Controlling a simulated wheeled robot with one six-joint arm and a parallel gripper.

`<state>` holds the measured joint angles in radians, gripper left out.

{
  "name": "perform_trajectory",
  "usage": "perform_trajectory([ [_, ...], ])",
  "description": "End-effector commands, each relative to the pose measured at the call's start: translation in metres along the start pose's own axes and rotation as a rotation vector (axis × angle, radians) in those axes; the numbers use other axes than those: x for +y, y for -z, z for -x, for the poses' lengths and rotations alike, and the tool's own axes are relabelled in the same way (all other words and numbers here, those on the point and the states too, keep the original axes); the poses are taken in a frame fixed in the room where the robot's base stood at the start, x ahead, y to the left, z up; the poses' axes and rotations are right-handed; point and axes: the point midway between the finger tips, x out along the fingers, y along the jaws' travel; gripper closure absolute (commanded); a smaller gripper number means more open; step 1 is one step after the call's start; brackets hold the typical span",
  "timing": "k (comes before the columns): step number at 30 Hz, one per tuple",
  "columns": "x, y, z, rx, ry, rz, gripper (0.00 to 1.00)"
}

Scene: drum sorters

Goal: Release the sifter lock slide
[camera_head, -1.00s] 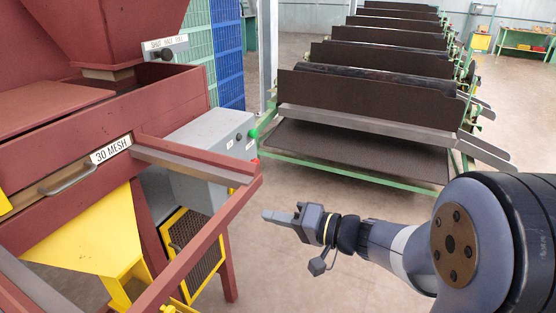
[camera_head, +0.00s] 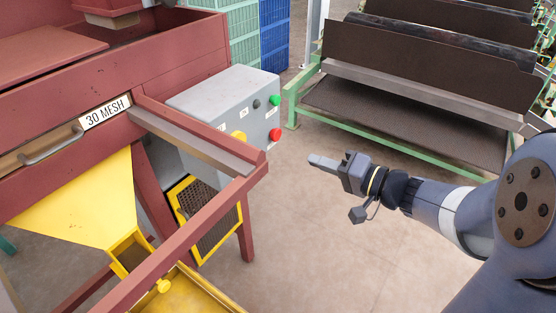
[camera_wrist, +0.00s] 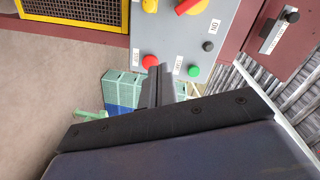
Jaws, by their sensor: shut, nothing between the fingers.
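The red sifter frame (camera_head: 202,226) fills the left of the head view, with a drawer front labelled "30 MESH" (camera_head: 105,114) and a grey bar handle (camera_head: 50,146). I cannot make out which part is the lock slide. In the wrist view a pale labelled plate (camera_wrist: 273,37) with a black knob (camera_wrist: 291,16) is on the red frame at the upper right. My gripper (camera_head: 314,160) is shut and empty, in free air right of the sifter. Its shut fingers show in the wrist view (camera_wrist: 159,75), overlapping the control box's lower edge in the picture.
A grey control box (camera_head: 215,105) with green, red and yellow controls stands behind the frame's end. A yellow chute (camera_head: 85,205) and yellow tray (camera_head: 205,295) are below. Green-framed drum machines (camera_head: 420,110) stand at the right. The floor between is clear.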

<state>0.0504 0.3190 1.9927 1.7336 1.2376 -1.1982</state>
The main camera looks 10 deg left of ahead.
Motion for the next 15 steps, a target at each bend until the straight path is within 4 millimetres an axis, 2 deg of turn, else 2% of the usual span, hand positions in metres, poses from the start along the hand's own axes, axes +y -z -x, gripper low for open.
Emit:
perform_trajectory([
  [4,0.000,0.000,-0.010,-0.002,0.001,0.001,1.00],
  [8,0.000,-0.001,-0.029,-0.005,0.001,-0.001,1.00],
  [15,-0.001,-0.002,-0.077,-0.006,0.001,-0.001,1.00],
])
